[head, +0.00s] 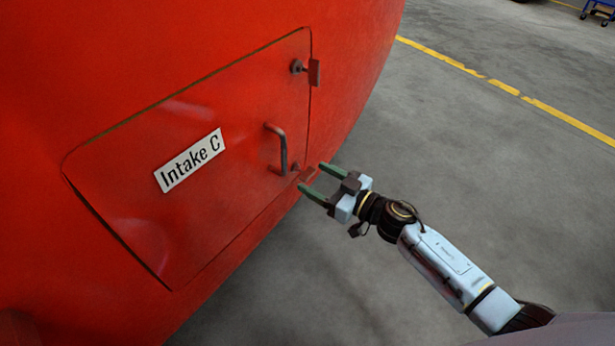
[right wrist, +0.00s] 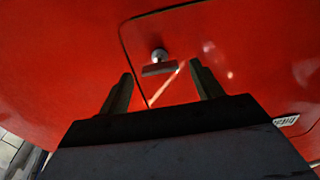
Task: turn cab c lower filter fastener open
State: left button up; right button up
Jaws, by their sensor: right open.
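The red hatch labelled "Intake C" (head: 130,190) sits closed in the red nosecone in the head view. In the right wrist view the fastener (right wrist: 160,69) is a small grey stem with a flat crossbar, seen between and beyond the fingers. My right gripper (head: 312,179) is open and empty, its green fingertips close to the fastener. I cannot tell whether they touch it. My left gripper is in neither view.
An upper fastener (head: 298,66) with a flat tab is at the hatch's upper right. A curved handle (head: 283,150) stands out just above the lower fastener. Grey floor with a yellow line (head: 505,88) lies open to the right. A blue cart (head: 597,10) is far off.

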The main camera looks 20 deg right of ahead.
aim_at(307, 173)
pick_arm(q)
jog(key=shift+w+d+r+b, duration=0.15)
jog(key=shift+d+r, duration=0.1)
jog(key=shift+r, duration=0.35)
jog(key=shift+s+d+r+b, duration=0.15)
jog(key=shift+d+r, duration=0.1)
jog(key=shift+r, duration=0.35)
pick_arm(e)
jog(key=shift+x, duration=1.75)
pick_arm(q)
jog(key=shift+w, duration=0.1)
pick_arm(e)
jog(key=c, duration=1)
